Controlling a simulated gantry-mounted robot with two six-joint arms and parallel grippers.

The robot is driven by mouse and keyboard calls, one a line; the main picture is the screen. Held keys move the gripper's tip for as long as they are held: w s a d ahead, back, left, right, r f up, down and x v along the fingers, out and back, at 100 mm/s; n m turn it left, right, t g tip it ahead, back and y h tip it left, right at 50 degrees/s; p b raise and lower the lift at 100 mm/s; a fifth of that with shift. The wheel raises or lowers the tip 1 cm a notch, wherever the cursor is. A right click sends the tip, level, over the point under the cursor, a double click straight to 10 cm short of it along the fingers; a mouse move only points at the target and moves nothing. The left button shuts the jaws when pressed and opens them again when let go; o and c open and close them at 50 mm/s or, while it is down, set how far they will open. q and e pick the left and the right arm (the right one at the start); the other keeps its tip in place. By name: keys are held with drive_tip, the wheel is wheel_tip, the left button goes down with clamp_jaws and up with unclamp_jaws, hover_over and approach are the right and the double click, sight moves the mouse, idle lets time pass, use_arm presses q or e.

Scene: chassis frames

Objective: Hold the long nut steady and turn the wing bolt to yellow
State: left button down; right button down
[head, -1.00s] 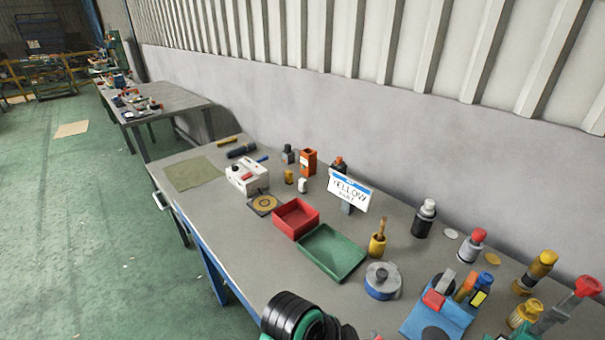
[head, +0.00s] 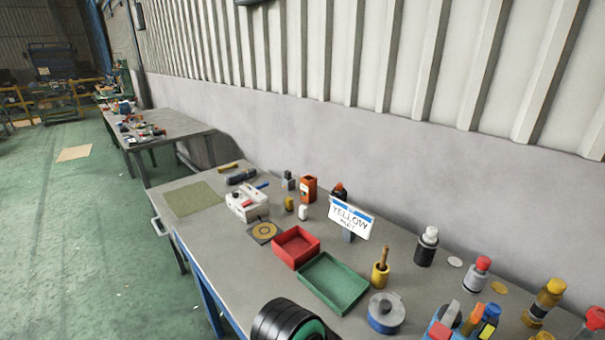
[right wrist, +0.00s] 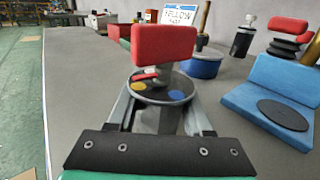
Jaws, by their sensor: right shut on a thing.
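The wing bolt (right wrist: 163,47) has a red crosswise head on a grey stem, upright in the right wrist view. Below it is a round dark disc with a yellow dot (right wrist: 138,86) and a blue dot (right wrist: 176,95). A small red bar (right wrist: 143,77) lies at the disc's left, just behind the yellow dot. The long nut (right wrist: 158,121) is the grey body under the disc, partly hidden. My right gripper (right wrist: 160,112) is shut on it. A sign reading YELLOW (head: 350,219) stands on the bench; it also shows in the right wrist view (right wrist: 178,15). My left gripper is not in view.
A green tray (head: 333,305) and a red tray (head: 295,262) lie mid-bench. A blue round container (head: 385,318), a yellow pot (head: 380,273) and several bottles stand to the right. A blue stand (right wrist: 275,88) is right of the wing bolt.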

drive_tip(key=shift+c, duration=1.1)
unclamp_jaws()
